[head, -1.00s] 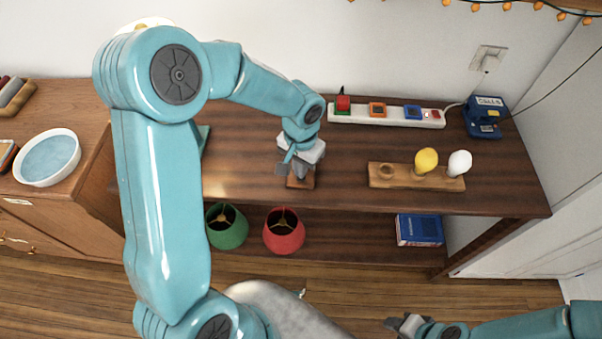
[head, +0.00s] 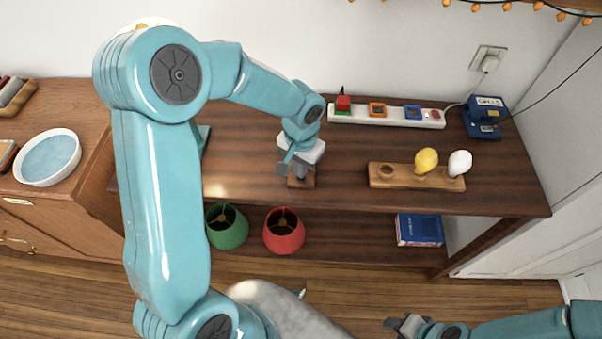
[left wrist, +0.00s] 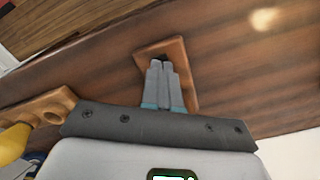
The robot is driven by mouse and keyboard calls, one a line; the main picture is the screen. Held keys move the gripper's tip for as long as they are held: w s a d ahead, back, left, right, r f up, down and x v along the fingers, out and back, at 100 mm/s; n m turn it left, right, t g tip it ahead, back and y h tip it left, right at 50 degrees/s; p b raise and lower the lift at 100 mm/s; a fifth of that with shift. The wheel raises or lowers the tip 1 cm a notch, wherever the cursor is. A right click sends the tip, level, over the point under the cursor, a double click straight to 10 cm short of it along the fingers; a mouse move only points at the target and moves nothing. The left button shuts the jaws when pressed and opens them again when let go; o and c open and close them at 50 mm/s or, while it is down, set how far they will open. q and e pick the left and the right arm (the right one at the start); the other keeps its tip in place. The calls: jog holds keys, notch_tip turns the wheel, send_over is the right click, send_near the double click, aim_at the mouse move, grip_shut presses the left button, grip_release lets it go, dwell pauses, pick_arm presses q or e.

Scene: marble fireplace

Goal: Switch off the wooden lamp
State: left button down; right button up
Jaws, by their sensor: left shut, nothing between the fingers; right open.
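A small square wooden base (head: 308,182) sits near the front of the dark table, largely covered by my left gripper (head: 298,176). In the left wrist view the base (left wrist: 184,62) shows around the fingertips of my left gripper (left wrist: 162,64). Those fingers are shut with nothing between them, pointing down over the base; I cannot tell whether they touch it. No lamp body or switch is clearly visible; part of the table is hidden behind my left arm. My right gripper (head: 405,325) is open, low at the front, away from the table.
A wooden holder (head: 400,182) carries a yellow bulb (head: 426,160) and a white bulb (head: 459,163). Behind are a power strip (head: 385,115) and blue device (head: 485,117). Green (head: 227,227) and red (head: 284,231) shades stand below. A light patch (head: 215,189) lies on the table.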

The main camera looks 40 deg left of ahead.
pick_arm(q)
jog(key=shift+f+b, duration=0.9)
jog(key=shift+f, duration=0.05)
dwell(0.4)
jog(key=shift+r, duration=0.15)
jog(key=shift+r+p, duration=0.6)
notch_tip(320, 180, up, 6)
jog(key=p, duration=0.4)
jog(key=shift+f, duration=0.15)
jog(key=shift+f, duration=0.1)
